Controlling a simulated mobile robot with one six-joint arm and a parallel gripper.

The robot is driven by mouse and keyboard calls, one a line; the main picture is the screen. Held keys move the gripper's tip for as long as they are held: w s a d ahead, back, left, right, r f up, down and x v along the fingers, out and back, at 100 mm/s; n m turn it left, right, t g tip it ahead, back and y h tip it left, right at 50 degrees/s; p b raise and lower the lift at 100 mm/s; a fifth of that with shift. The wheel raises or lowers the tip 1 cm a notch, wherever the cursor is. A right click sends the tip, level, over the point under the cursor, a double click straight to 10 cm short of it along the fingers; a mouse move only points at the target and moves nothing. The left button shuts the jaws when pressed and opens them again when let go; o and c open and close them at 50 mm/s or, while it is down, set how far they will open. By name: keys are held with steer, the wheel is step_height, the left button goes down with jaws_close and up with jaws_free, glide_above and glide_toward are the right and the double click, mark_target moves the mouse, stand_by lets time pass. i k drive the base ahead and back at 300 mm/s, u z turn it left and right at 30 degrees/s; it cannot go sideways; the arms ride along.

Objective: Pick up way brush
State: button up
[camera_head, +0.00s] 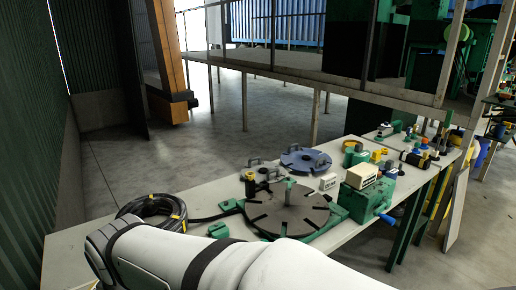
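I cannot pick out the way brush with certainty among the small items on the long workbench (200,197). My white arm crosses the bottom of the head view and covers the near part of the bench. My gripper is outside the picture, so its state and anything in it are hidden. Several small black, yellow, blue and orange items stand crowded at the bench's far right end, too small to identify.
A black hose coil (130,208) lies at the bench's left. A slotted round table (265,213) on a green base fills the middle. Beside it are a blue round plate (292,156), a white box (327,182) and a green vise (366,201). Clear floor lies behind.

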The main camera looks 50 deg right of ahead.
mark_target(376, 157)
steer(key=u, duration=0.05)
steer(key=k, duration=0.3)
steer(key=z, duration=2.7)
steer(key=i, duration=0.15)
steer(key=z, duration=1.4)
steer(key=i, duration=0.3)
steer(key=u, duration=0.1)
